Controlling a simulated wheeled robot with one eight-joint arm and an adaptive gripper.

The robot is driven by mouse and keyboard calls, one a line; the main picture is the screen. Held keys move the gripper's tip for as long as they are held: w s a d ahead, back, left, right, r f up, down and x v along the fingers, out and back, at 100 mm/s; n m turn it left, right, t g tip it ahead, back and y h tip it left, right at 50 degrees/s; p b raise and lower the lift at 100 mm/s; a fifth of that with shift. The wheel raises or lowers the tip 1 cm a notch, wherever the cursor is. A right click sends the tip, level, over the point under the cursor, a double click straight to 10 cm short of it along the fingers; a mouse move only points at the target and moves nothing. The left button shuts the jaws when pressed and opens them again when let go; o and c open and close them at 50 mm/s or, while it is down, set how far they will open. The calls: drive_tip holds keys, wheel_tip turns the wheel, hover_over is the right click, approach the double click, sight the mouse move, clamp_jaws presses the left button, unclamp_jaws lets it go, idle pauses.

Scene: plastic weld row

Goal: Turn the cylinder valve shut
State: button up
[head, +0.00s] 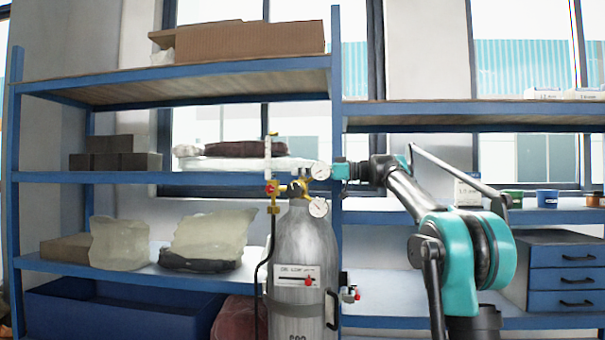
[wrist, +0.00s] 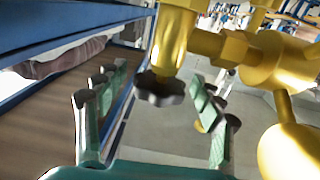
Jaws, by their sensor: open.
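The grey gas cylinder (head: 303,250) stands upright in front of the shelving. Its brass valve (head: 297,190) is on top, with a regulator and two round gauges. In the wrist view a dark lobed handwheel (wrist: 160,90) sits on the end of the brass valve stem (wrist: 174,42). My gripper (head: 345,171) is at valve height in the head view, just right of the upper gauge. In the wrist view my gripper (wrist: 154,105) is open, one teal-padded finger on each side of the handwheel, with visible gaps. I cannot tell the handwheel's position in the head view.
Brass fittings (wrist: 275,65) crowd the right of the wrist view, close to the right finger. A blue shelf upright (head: 336,130) stands behind the cylinder. A black hose (head: 258,285) hangs at its left. Blue drawers (head: 565,275) stand at the right.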

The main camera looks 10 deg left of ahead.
drive_tip(key=c, duration=1.2)
drive_tip(key=shift+o, duration=0.2)
drive_tip(key=shift+m+t+h, duration=0.5)
drive_tip(key=shift+m+t, duration=0.9)
drive_tip(key=shift+t, duration=0.8)
drive_tip(key=shift+m+t+h, duration=0.6)
drive_tip(key=shift+m+t, duration=0.3)
drive_tip(key=shift+t, duration=0.4)
drive_tip(key=o, duration=1.2)
drive_tip(key=shift+c, duration=0.2)
wheel_tip(320, 180, up, 10)
